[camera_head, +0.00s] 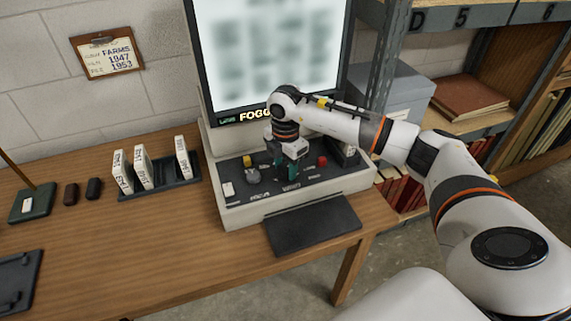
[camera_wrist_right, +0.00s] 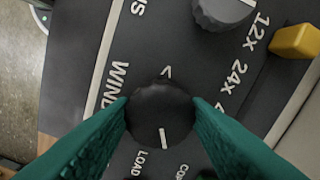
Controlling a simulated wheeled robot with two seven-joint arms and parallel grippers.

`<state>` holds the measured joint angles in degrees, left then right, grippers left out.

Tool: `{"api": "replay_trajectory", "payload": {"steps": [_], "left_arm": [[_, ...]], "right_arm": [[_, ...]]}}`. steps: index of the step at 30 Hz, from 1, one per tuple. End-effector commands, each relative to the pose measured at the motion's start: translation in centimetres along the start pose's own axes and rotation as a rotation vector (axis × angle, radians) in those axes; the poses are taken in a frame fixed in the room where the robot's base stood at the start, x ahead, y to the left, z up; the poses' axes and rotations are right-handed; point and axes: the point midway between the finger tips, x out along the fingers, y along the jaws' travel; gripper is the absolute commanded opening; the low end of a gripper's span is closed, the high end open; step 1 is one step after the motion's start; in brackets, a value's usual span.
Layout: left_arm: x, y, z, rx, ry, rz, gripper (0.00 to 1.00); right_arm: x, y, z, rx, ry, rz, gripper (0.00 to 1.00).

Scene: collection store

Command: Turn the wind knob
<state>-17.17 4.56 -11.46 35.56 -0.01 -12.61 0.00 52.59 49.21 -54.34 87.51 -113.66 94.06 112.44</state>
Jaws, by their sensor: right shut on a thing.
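The microfilm reader's control panel (camera_head: 236,194) is in the middle of the head view, below a lit, blurred screen (camera_head: 265,50). The wind knob (camera_wrist_right: 160,114) is a round black knob with a white mark, next to the printed word WIND in the right wrist view. My right gripper (camera_wrist_right: 160,116) has its two green fingers on either side of this knob and is shut on it. In the head view the right gripper (camera_head: 285,176) points down at the panel and hides the knob. My left gripper is not in view.
A grey knob (camera_head: 253,176) and a red button (camera_head: 322,161) flank the gripper on the panel. A rack of white boxes (camera_head: 160,185) stands to the left. A dark plate (camera_head: 310,224) lies in front of the reader. Shelves (camera_head: 470,125) are at right.

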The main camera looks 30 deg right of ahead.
Motion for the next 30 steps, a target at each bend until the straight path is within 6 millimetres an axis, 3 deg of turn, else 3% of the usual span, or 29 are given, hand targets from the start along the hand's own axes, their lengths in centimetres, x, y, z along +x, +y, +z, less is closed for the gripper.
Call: {"api": "replay_trajectory", "payload": {"steps": [10, 11, 14, 24, 30], "left_arm": [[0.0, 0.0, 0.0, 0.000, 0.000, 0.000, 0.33], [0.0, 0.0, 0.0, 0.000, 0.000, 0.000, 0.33], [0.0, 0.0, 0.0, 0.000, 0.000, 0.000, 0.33], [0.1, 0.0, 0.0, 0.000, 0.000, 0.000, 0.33], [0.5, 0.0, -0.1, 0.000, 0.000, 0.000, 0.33]], "right_arm": [[-0.1, -0.1, -0.1, 0.003, 0.002, -0.004, 0.20], [-0.1, -0.1, -0.1, 0.003, 0.002, -0.004, 0.48], [-0.1, -0.1, -0.1, 0.002, 0.002, -0.003, 0.64], [-0.3, -0.1, 0.0, 0.001, 0.001, -0.002, 0.65], [-3.1, -0.1, -0.1, 0.001, 0.001, -0.006, 0.65]]}}
